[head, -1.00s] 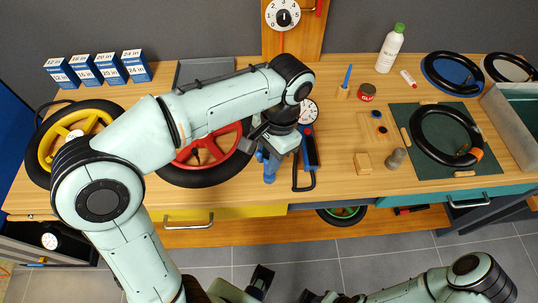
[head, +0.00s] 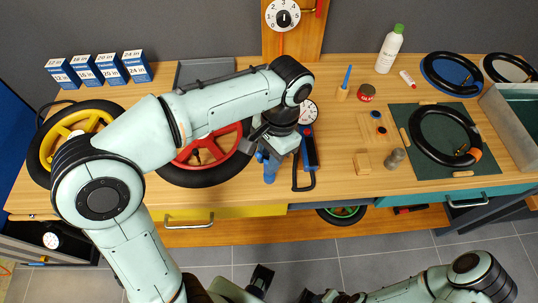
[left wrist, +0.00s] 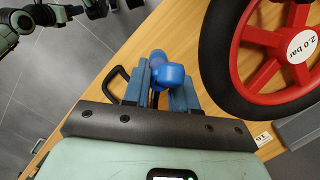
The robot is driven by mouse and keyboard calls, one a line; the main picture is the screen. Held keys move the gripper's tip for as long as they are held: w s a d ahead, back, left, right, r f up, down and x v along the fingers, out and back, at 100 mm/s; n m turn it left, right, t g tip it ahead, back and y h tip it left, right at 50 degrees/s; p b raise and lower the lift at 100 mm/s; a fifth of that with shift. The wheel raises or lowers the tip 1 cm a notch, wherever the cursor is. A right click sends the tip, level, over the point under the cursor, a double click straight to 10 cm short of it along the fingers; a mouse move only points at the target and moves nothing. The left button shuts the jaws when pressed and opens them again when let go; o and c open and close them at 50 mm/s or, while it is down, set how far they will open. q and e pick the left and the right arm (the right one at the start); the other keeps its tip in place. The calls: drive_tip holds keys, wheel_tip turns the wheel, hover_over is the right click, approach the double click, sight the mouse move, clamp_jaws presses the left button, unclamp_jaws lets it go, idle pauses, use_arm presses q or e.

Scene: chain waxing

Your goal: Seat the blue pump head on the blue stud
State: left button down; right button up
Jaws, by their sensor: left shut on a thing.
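My left gripper (left wrist: 163,90) is shut on the blue pump head (left wrist: 170,75), whose rounded blue end shows between the two blue-grey fingers in the left wrist view. In the head view my left gripper (head: 269,162) is near the bench's front edge, beside the red wheel. The arm covers part of it. A blue upright peg (head: 347,76) stands on a small wooden base at the back, and a blue round piece (head: 376,115) is on a wooden board. I cannot tell which is the blue stud. Both are apart from the pump head. My right gripper's fingers are unclear at the bottom.
A wooden block (head: 363,163), a grey cylinder (head: 395,158) and a red tin (head: 366,93) stand farther right. Bench between is mostly clear.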

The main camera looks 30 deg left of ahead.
use_arm(q)
drive_tip(key=shift+f+b, duration=0.5)
drive_tip(key=shift+f, duration=0.5)
use_arm(e)
drive_tip(key=shift+s+f, duration=0.2)
drive_tip(key=shift+f, duration=0.3)
idle(0.3)
use_arm(q)
drive_tip(key=c, duration=0.8)
unclamp_jaws()
drive_tip(key=shift+r, duration=0.1)
wheel_tip(320, 180, up, 13)
drive_tip(key=w+d+p, duration=0.1)
drive_tip(key=w+p, duration=0.1)
drive_tip(key=p, duration=0.1)
drive_tip(key=shift+w+p, duration=0.25)
drive_tip(key=shift+p, duration=0.15)
use_arm(e)
drive_tip(key=r, duration=0.1)
drive_tip(key=w+r, duration=0.1)
drive_tip(key=r, duration=0.2)
drive_tip(key=shift+w+r, duration=0.1)
drive_tip(key=shift+w, duration=0.3)
